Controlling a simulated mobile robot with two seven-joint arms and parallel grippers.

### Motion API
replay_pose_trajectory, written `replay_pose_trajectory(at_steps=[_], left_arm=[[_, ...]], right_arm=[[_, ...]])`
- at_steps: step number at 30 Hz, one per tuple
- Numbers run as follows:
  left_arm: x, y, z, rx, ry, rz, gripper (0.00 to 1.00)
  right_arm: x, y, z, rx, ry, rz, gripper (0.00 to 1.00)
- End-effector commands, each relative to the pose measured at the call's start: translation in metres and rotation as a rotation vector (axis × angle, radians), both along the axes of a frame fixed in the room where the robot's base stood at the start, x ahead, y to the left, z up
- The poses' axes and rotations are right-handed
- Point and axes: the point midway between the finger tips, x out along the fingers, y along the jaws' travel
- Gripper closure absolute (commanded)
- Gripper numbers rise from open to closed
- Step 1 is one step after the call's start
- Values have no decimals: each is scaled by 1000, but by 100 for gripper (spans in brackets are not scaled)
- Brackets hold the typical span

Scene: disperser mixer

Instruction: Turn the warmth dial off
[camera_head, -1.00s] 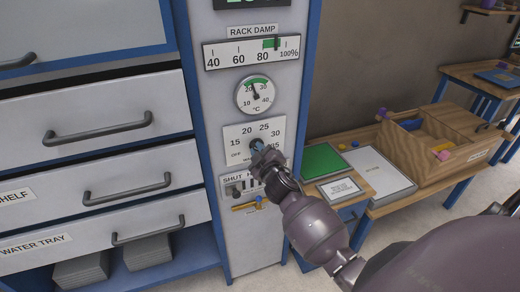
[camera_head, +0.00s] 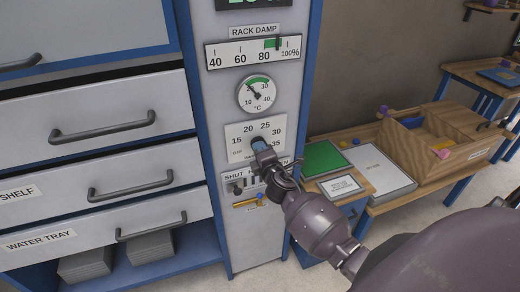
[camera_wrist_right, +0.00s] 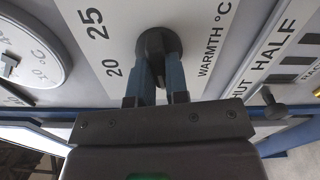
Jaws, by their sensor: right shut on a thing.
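The warmth dial is a dark round knob (camera_wrist_right: 158,45) on a white plate (camera_head: 236,130) marked OFF, 15, 20, 25, 30 and 35. My right gripper (camera_head: 261,146) is at the knob, and its wrist hides most of it in the head view. In the right wrist view the two blue-grey fingers (camera_wrist_right: 160,72) are shut on the knob, one on each side. The knob's pointer is hidden, so its setting cannot be read. My left gripper is not in view.
Above the dial are a round °C gauge (camera_head: 257,93) and the RACK DAMP scale (camera_head: 253,52). A SHUT/HALF slider panel (camera_head: 238,186) sits close below. Drawers (camera_head: 113,118) stand left; a bench with a wooden box (camera_head: 432,138) stands right.

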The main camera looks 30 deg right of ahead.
Motion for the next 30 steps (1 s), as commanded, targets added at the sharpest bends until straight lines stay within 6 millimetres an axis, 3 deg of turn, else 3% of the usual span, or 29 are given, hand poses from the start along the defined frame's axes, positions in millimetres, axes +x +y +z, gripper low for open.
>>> replay_pose_trajectory(at_steps=[12,30], left_arm=[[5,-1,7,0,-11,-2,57],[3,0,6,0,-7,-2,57]], right_arm=[[0,0,-1,-203,49,2,100],[0,0,-2,-238,58,2,100]])
